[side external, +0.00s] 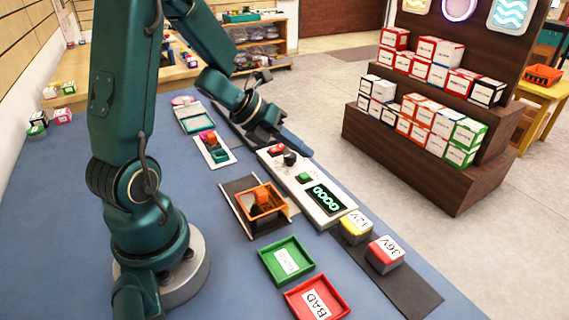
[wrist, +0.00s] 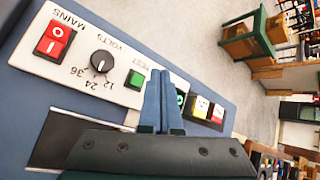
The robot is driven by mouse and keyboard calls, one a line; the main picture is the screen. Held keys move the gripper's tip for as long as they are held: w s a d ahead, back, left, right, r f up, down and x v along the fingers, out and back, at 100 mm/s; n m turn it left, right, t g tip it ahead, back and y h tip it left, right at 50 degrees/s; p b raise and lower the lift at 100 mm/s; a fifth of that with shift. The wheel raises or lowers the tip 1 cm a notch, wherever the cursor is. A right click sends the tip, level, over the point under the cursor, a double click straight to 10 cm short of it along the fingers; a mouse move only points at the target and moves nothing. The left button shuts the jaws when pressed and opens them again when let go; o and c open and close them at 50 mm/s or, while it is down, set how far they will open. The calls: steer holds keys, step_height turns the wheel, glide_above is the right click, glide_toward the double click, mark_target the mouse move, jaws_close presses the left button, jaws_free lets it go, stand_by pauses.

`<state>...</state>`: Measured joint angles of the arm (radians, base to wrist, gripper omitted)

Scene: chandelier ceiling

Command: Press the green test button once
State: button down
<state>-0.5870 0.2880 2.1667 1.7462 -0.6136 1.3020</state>
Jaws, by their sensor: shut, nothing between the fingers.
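The green test button (side external: 304,178) sits on a pale control panel (side external: 330,217), between the dark knob and the display. In the wrist view the green button (wrist: 135,79), labelled TEST, is just left of my fingertips. In the side view my gripper (side external: 268,132) is over the far end of the panel, apart from the green button. The display (side external: 325,199) is lit and reads GOOD; my fingers partly hide it in the wrist view.
The panel also holds a red mains switch (wrist: 54,38) and a volts knob (wrist: 102,62). An orange holder (side external: 262,203), a green tray (side external: 287,261), a red tray (side external: 317,298), a yellow 12V block (side external: 355,227) and a red 36V block (side external: 385,254) stand nearby.

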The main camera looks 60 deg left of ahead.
steer(key=shift+r, duration=0.95)
steer(key=w+d+r+n+t+y, duration=0.1)
steer(key=d+r+n+t+y, duration=0.15)
steer(key=r+n, duration=0.35)
steer(key=d+r+n+t+y, duration=0.2)
steer(key=r+n+t, duration=0.15)
steer(key=r, duration=0.55)
steer(key=s+d+f+n+g+h, duration=0.1)
steer(key=s+d+f+n+g, duration=0.2)
steer(key=s+n, duration=0.5)
steer(key=s+d+f+n+g, duration=0.3)
steer(key=s+f+n+g, duration=0.3)
steer(key=n, duration=0.7)
steer(key=shift+s+h, duration=0.35)
steer(key=shift+s, duration=0.6)
